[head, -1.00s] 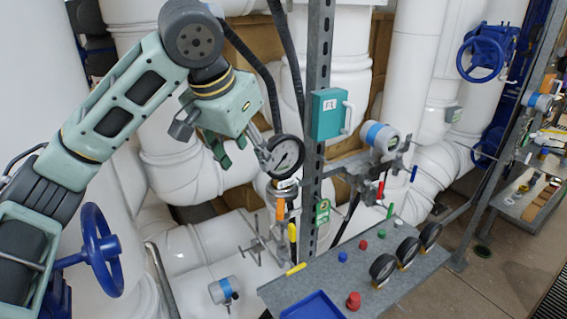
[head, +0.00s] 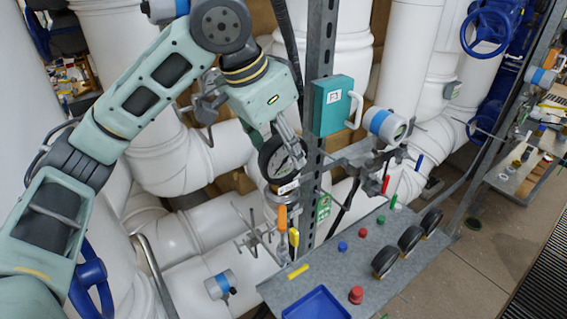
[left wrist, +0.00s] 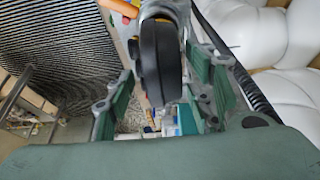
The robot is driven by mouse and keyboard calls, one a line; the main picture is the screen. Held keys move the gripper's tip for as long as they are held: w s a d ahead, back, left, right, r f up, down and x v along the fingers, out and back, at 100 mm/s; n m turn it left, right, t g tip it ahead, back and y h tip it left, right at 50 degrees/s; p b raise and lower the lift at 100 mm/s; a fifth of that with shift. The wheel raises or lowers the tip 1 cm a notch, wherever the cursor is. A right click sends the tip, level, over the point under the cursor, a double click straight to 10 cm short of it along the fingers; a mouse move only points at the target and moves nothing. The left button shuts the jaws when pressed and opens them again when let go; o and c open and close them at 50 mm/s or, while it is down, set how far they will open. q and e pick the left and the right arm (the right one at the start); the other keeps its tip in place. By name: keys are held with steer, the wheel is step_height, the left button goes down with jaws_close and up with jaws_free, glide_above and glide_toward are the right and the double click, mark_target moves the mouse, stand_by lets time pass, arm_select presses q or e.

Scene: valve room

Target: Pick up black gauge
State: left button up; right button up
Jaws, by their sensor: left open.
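A black-rimmed gauge (head: 282,158) with a white dial is mounted on the pipework, left of the slotted metal post. It shows edge-on as a dark disc (left wrist: 160,62) in the left wrist view. My left gripper (head: 284,132) comes down from above at this gauge and partly covers its top. In the left wrist view the open green fingers (left wrist: 168,78) stand on either side of the gauge, with a visible gap on the right; contact cannot be told. Several more black gauges (head: 410,238) stand on the grey bench. My right gripper is not in view.
The slotted post (head: 318,100) with a teal box (head: 333,105) stands close right of the gripper. Orange (head: 282,219) and yellow handles hang below the gauge. The grey bench (head: 340,270) holds a blue tray (head: 318,303) and small coloured knobs. White pipes fill the background.

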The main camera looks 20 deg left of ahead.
mark_target(289, 159)
arm_select(q)
steer(key=x, duration=0.2)
steer(key=p+x, duration=0.1)
steer(key=shift+w+a+f, duration=0.1)
steer(key=shift+w+f, duration=0.2)
steer(key=shift+f, duration=0.05)
steer(key=shift+w+f, duration=0.1)
steer(key=shift+f, duration=0.15)
steer(key=shift+c, duration=0.3)
steer(key=c, duration=0.9)
steer(key=shift+c, duration=0.7)
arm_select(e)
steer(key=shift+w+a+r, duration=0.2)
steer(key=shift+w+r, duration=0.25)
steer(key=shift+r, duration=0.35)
arm_select(q)
steer(key=shift+r, duration=0.1)
